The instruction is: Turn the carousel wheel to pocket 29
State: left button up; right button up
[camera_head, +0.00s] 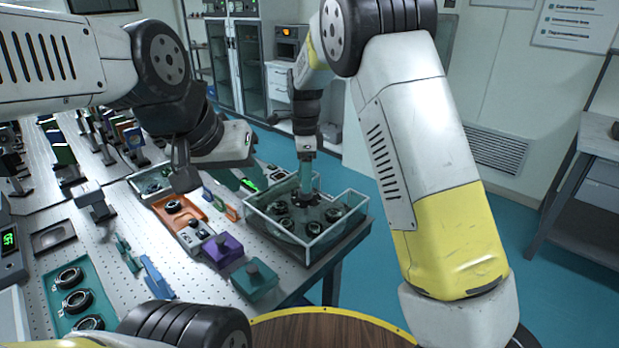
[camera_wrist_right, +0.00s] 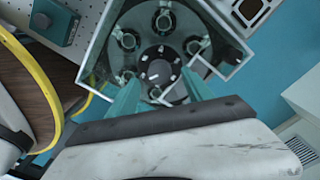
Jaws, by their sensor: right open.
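The carousel wheel (camera_wrist_right: 179,91) is a grey disc inside a clear-walled box with pale edges. Several dark round pieces sit around its rim, and a dark hub with white marks (camera_wrist_right: 158,72) is at its centre. In the head view the wheel (camera_head: 305,228) is partly hidden by my gripper. No pocket number is readable. My right gripper (camera_head: 304,192) points down into the box over the middle of the wheel. In the wrist view its teal fingers (camera_wrist_right: 160,88) are apart on either side of the hub; contact cannot be told. My left gripper (camera_head: 185,170) hangs over the table, left of the box; its jaws are unclear.
An orange tray (camera_head: 167,218), purple block (camera_head: 222,249) and teal block (camera_head: 254,279) stand left of the box. A teal tray with rings (camera_head: 55,299) lies at the lower left. A round wooden top (camera_head: 330,330) is in front.

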jog(key=shift+r, duration=1.85)
